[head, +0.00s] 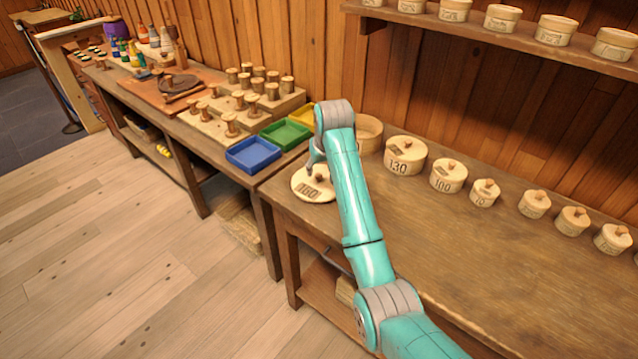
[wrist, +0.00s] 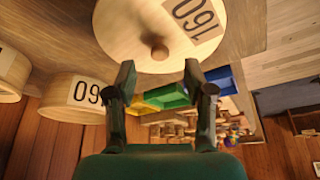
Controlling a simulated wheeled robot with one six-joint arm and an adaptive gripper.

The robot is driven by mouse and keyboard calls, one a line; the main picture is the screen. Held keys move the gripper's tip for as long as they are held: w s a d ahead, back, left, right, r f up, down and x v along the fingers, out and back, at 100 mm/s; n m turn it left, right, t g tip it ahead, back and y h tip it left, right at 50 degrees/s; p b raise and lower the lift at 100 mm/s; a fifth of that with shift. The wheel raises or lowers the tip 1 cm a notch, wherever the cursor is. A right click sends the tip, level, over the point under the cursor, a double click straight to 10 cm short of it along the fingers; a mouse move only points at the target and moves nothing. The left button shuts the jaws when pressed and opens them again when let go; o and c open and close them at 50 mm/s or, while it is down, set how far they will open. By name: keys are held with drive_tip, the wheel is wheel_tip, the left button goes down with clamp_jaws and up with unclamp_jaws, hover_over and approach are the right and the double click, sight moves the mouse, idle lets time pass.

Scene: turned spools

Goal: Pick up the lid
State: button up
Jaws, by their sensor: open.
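The round pale wooden lid (head: 318,196), labelled 160, lies flat near the left corner of the table, partly behind my arm. In the wrist view the lid (wrist: 130,30) fills the top, with its small round knob (wrist: 159,49) just beyond my fingertips. My gripper (wrist: 159,73) is open and empty, its fingers apart on either side of the line to the knob. In the head view my gripper (head: 314,161) is over the lid, partly hidden by my wrist. A round wooden box (head: 369,131) without a lid stands behind my arm.
Several lidded round boxes, including the 130 box (head: 405,157) and 100 box (head: 448,176), run in a row to the right. Blue (head: 252,154), green (head: 285,134) and yellow (head: 303,116) trays sit left. The table front (head: 480,270) is clear.

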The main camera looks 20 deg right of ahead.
sight(319, 175)
drive_tip(key=x, duration=0.4)
drive_tip(key=shift+f, duration=0.15)
clamp_jaws()
